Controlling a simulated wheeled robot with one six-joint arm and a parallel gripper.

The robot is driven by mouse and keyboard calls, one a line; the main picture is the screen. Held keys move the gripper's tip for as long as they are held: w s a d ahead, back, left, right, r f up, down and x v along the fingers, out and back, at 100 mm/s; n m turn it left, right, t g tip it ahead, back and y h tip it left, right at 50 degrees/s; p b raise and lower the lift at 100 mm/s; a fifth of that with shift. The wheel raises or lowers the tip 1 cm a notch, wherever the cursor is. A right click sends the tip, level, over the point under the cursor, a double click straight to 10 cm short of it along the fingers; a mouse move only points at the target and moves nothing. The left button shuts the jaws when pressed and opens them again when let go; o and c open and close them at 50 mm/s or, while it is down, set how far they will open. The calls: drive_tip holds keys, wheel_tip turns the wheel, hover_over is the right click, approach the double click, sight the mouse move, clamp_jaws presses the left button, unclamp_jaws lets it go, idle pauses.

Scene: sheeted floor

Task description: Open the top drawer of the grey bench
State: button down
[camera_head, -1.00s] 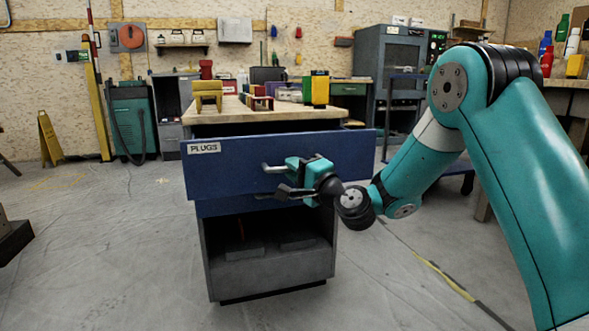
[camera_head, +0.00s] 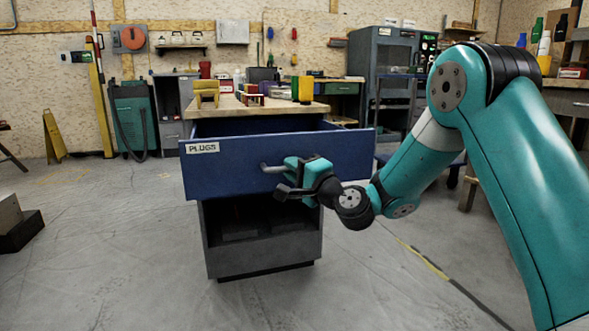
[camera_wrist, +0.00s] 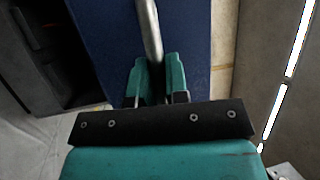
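The grey bench (camera_head: 262,256) has a wooden top and stands in the middle of the head view. Its top drawer (camera_head: 240,158), with a blue front and a "PLUGS" label, is pulled well out, and its inside shows behind the front. My gripper (camera_head: 284,180) is at the drawer's metal bar handle (camera_head: 266,169). In the wrist view, the handle (camera_wrist: 150,35) runs between the two teal fingers of my gripper (camera_wrist: 156,75), which are shut on it. The fingers hide part of the handle.
A yellow object (camera_head: 207,93) and other items stand on the bench top. A dark open recess (camera_head: 245,222) lies below the drawer. A dark block (camera_head: 20,232) sits on the floor at left. Floor around the bench's front and left is clear.

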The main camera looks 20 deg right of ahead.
drive_tip(key=c, duration=1.3)
unclamp_jaws()
drive_tip(key=shift+d, duration=0.15)
drive_tip(key=shift+o, duration=0.8)
drive_tip(key=shift+s+f, duration=0.2)
drive_tip(key=shift+s, duration=0.05)
drive_tip(key=b+v, duration=1.1)
drive_tip(key=v, duration=0.5)
drive_tip(key=shift+s+d+b, duration=0.15)
drive_tip(key=shift+s+b, duration=0.2)
drive_tip(key=shift+b, duration=0.05)
